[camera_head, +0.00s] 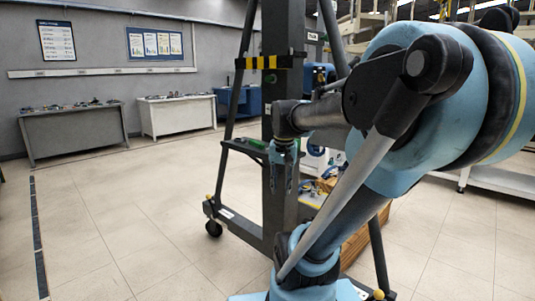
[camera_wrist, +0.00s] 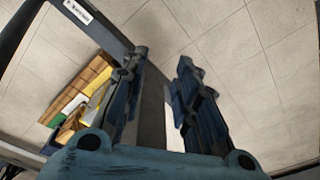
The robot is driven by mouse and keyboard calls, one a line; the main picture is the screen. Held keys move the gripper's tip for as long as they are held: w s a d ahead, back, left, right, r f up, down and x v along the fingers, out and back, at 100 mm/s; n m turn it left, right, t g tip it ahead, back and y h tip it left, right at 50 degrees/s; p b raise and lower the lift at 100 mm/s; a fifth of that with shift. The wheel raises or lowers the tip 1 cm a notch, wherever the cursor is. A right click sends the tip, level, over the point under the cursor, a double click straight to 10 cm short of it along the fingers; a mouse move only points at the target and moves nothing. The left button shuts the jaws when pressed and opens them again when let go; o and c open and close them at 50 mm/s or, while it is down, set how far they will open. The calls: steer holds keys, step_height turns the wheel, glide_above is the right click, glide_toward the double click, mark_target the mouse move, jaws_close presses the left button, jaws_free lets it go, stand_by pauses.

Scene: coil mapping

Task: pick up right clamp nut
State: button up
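I cannot make out the right clamp nut in either view. My gripper (camera_head: 281,187) hangs pointing down in front of the dark upright column (camera_head: 284,30) in the head view. In the wrist view my gripper (camera_wrist: 160,62) shows two dark blue fingers with a clear gap between them. It is open, and I see nothing held. A grey beam shows behind the gap, with the tiled floor beyond it.
The column stands on a wheeled frame with slanted legs (camera_head: 237,85). A wooden crate (camera_head: 362,243) with coloured items sits by the frame; it also shows in the wrist view (camera_wrist: 92,72). Two workbenches (camera_head: 72,133) (camera_head: 178,118) stand by the wall. Floor at left is clear.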

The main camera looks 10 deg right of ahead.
steer(key=w+r+m, duration=0.2)
steer(key=w+r, duration=0.2)
steer(key=w, duration=0.4)
steer(key=w+r+m+g, duration=0.1)
steer(key=w+r+m, duration=0.2)
steer(key=w+r, duration=0.2)
steer(key=w+r+m, duration=0.2)
steer(key=w+r, duration=0.3)
steer(key=w, duration=0.6)
steer(key=shift+w, duration=0.4)
steer(key=shift+w+f, duration=0.1)
steer(key=shift+f, duration=0.4)
steer(key=shift+d+f, duration=0.1)
steer(key=shift+f, duration=3.2)
steer(key=c, duration=0.7)
